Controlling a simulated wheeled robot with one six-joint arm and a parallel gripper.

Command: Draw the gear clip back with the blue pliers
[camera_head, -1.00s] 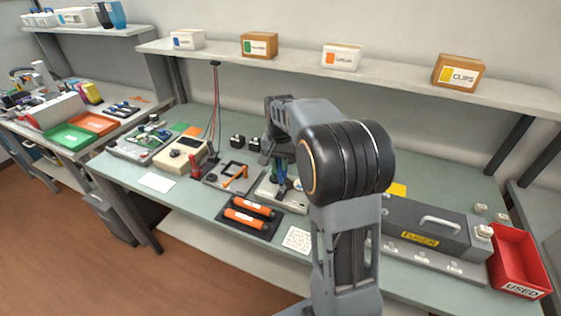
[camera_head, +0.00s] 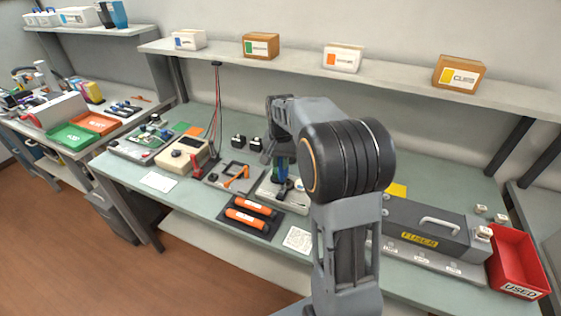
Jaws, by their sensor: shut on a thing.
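My arm reaches over the workbench, and its forearm hides much of my gripper (camera_head: 281,160). The gripper points down and is shut on the blue pliers (camera_head: 281,171), of which a blue part shows. The pliers are over a light grey unit (camera_head: 270,195) on the bench, and their dark lower end is at its top. The gear clip is too small or hidden to make out, so I cannot tell whether the pliers touch it.
Left of the unit is a grey fixture with an orange lever (camera_head: 237,177). In front lie two orange cartridges (camera_head: 246,217) on a dark mat. The grey fuser box (camera_head: 425,222) and red used bin (camera_head: 517,262) stand right. A shelf with boxes runs above.

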